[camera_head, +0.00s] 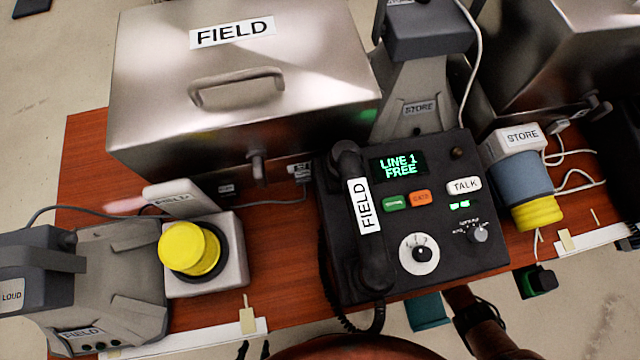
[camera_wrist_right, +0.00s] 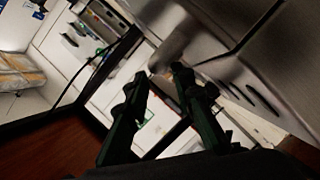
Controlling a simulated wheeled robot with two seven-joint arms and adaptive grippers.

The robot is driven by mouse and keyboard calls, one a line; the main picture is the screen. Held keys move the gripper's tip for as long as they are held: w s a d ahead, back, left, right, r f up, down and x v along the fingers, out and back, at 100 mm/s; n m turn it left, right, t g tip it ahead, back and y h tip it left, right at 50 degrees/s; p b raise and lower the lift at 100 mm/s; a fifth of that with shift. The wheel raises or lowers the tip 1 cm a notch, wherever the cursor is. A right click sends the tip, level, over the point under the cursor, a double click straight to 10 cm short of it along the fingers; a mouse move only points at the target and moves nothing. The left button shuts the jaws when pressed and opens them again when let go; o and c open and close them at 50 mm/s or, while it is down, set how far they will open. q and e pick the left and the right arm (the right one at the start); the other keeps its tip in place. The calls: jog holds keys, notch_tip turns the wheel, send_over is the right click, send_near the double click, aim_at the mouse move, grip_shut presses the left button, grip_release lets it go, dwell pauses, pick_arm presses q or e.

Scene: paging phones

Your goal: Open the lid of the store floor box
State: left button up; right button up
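The store floor box is most likely the metal box (camera_head: 560,45) at the upper right of the head view, cut off by the frame; no label on it is readable. Its lid looks down, and a latch or handle (camera_head: 598,106) sits on its front. In the right wrist view my right gripper (camera_wrist_right: 158,76) has its dark green fingers apart. A rounded metal part (camera_wrist_right: 178,52) of a box is just beyond the fingertips; contact cannot be told. Two small dark tips, seemingly my left gripper (camera_head: 254,350), show apart at the head view's bottom edge, away from that box.
A metal FIELD box (camera_head: 300,50) stands at the back left. A black phone console (camera_head: 470,265), a STORE beacon (camera_head: 520,175), a grey STORE stand (camera_head: 410,110), a yellow button (camera_head: 190,250) and a grey FIELD unit (camera_head: 120,270) crowd the wooden table (camera_head: 85,140). Loose cables run between.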

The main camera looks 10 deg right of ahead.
jog(key=x, duration=0.6)
jog(key=shift+a+f+b, duration=0.1)
jog(key=shift+a+b, duration=0.05)
jog(key=shift+b, duration=0.25)
jog(key=shift+c, duration=0.7)
grip_shut()
